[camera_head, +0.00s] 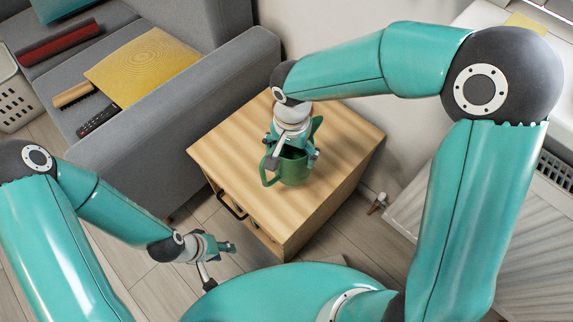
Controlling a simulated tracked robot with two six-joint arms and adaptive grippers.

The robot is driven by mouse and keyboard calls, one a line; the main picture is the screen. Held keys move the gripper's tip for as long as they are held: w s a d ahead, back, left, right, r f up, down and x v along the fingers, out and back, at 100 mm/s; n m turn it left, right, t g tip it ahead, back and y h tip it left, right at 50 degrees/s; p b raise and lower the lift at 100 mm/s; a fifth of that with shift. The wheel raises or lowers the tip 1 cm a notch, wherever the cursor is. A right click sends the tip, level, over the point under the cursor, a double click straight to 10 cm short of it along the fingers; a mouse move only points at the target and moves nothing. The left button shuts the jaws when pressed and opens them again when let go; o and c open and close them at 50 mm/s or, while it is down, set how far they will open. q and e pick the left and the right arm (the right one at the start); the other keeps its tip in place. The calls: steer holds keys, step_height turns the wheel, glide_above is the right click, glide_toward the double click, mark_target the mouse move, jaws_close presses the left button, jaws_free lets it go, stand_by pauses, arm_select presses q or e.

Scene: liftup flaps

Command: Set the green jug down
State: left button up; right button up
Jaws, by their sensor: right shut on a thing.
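The green jug (293,171) is at the top of the small wooden cabinet (341,131), near the middle of its top. It looks upright, with its handle to the left and its spout to the upper right. My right gripper (291,158) reaches down from above and is shut on the jug. The gripper hides part of the jug's rim. I cannot tell whether the jug's base touches the wood. My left gripper (222,247) is low at the left of the cabinet, apart from it, with nothing seen in it. Its fingers are too small to judge.
A grey sofa (190,100) stands left of the cabinet, with a yellow cushion (145,65), a remote (97,121) and a brush-like item (75,95) on it. A radiator (405,205) is on the right. The cabinet top around the jug is clear.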

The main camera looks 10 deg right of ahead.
steer(key=shift+f+b, duration=0.6)
steer(key=shift+f, duration=1.7)
steer(key=shift+f, duration=0.15)
steer(key=o, duration=1.3)
steer(key=shift+r, duration=0.3)
step_height(320, 180, up, 12)
steer(key=p, duration=0.3)
steer(key=shift+f, duration=0.1)
